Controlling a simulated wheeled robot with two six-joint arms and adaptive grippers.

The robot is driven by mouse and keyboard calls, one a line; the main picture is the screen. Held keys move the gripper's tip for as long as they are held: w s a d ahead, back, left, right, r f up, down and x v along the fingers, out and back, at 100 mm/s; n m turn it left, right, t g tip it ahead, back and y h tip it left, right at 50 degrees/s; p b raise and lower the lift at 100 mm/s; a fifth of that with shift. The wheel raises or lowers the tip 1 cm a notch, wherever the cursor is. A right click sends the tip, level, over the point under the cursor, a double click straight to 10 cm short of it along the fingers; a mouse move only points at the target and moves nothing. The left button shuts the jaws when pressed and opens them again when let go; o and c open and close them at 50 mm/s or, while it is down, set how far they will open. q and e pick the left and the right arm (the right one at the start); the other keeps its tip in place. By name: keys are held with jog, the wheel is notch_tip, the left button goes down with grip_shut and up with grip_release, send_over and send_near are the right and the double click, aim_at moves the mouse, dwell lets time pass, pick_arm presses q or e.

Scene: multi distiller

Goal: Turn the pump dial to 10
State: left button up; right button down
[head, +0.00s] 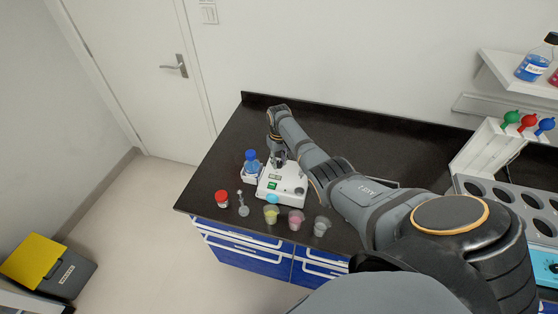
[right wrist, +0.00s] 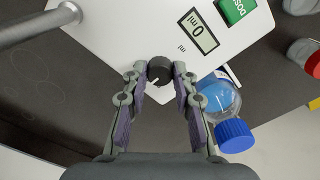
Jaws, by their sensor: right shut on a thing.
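The pump (head: 288,193) is a white box on the black bench, with a green label and a small display. In the right wrist view, the pump's white top (right wrist: 125,25) carries a display (right wrist: 198,31) reading 0 ml and a dark round dial (right wrist: 159,70) with a light pointer mark. My right gripper (head: 278,161) reaches down over the back of the pump. My left gripper is out of view.
A blue-capped bottle (head: 251,166) stands left of the pump, close to my right fingers in the wrist view. A red-capped jar (head: 221,198) and several small cups, one yellow (head: 271,214) and one pink (head: 296,219), stand near the bench's front edge. Bench behind my arm is clear.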

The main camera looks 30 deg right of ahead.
aim_at(279, 162)
jog(key=shift+r, duration=0.1)
jog(key=c, duration=1)
grip_release()
jog(key=shift+c, duration=0.2)
notch_tip(279, 162, up, 12)
